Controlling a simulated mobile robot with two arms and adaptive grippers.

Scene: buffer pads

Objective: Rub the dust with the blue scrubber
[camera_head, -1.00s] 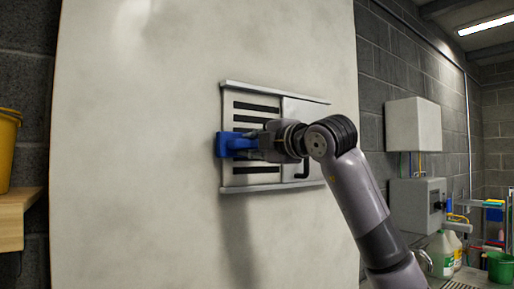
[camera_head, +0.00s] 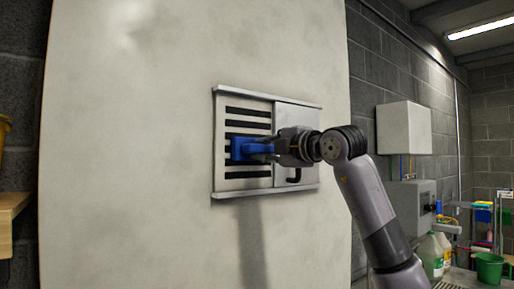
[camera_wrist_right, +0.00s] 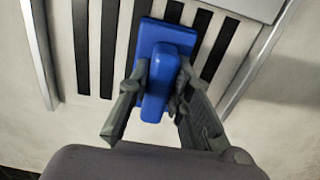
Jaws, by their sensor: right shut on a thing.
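The blue scrubber (camera_head: 243,148) is in my right gripper (camera_head: 266,149), in front of the slotted vent panel (camera_head: 234,185) on the pale wall board. In the right wrist view, the fingers of my right gripper (camera_wrist_right: 155,95) are shut on the raised handle of the blue scrubber (camera_wrist_right: 165,40). The scrubber's base faces the dark slots; I cannot tell whether it touches them. Dust on the slats cannot be made out, though faint grey smudges show on the pale board (camera_head: 130,140). My left gripper is not in view.
A sliding cover (camera_head: 295,125) with a dark handle (camera_head: 294,176) covers the panel's right side. A wooden shelf (camera_head: 12,208) with a yellow bucket (camera_head: 3,130) stands at the left. A white box (camera_head: 403,128), jugs (camera_head: 432,255) and a green bucket (camera_head: 489,267) are at the right.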

